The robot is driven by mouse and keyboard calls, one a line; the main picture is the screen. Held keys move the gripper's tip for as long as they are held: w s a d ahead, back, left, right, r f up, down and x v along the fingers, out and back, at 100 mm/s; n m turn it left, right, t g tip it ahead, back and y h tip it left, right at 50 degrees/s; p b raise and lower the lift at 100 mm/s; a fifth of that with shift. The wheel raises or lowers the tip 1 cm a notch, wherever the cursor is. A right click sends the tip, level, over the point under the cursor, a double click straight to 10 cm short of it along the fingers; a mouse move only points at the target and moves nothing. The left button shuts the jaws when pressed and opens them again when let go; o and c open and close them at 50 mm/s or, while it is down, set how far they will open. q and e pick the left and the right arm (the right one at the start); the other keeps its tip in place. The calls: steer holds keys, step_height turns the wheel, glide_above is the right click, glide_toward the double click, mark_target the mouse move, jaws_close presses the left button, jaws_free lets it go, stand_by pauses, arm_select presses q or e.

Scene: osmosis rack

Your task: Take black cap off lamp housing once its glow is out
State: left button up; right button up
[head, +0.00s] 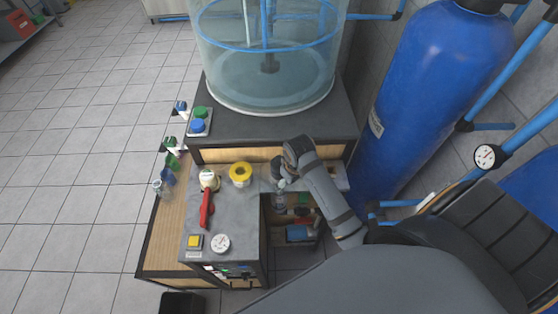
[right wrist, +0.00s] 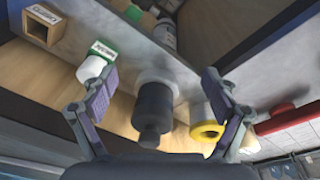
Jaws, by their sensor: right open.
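I see no glow on the visible parts of either. My right gripper (right wrist: 158,80) is open, with one finger on each side of the cap and housing and visible gaps between. In the head view my right gripper (head: 280,183) is at the right edge of the grey bench top and hides the cap and housing. My left gripper is not in view.
A yellow ring-shaped object (head: 241,174) and a red-handled valve (head: 207,207) stand left of my right gripper. A yellow button (head: 194,242) and a gauge (head: 220,243) are at the front. A clear tank (head: 265,75) stands behind. A blue cylinder (head: 432,90) stands right.

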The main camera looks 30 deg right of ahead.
step_height(320, 180, up, 9)
steer(key=n+g+p, duration=0.1)
steer(key=n+g, duration=0.1)
glide_above(278, 157)
steer(key=shift+w+a+r+y, duration=0.1)
steer(key=shift+a+r+y, duration=0.1)
steer(key=shift+y, duration=0.1)
step_height(278, 157, down, 4)
steer(key=b, duration=0.3)
steer(key=shift+d+r, duration=0.15)
steer(key=shift+r, duration=0.1)
steer(key=shift+s+f+p, duration=0.2)
steer(key=shift+f+p, duration=0.15)
steer(key=shift+w+f, duration=0.15)
steer(key=shift+f, duration=0.4)
steer(key=shift+f+p, duration=0.2)
steer(key=shift+p, duration=0.25)
steer(key=f+p, duration=0.1)
steer(key=f, duration=0.3)
steer(key=shift+s+d+p, duration=0.1)
steer(key=shift+s+p, duration=0.3)
steer(key=shift+w+f, duration=0.1)
steer(key=shift+f, duration=0.25)
steer(key=c, duration=1.2)
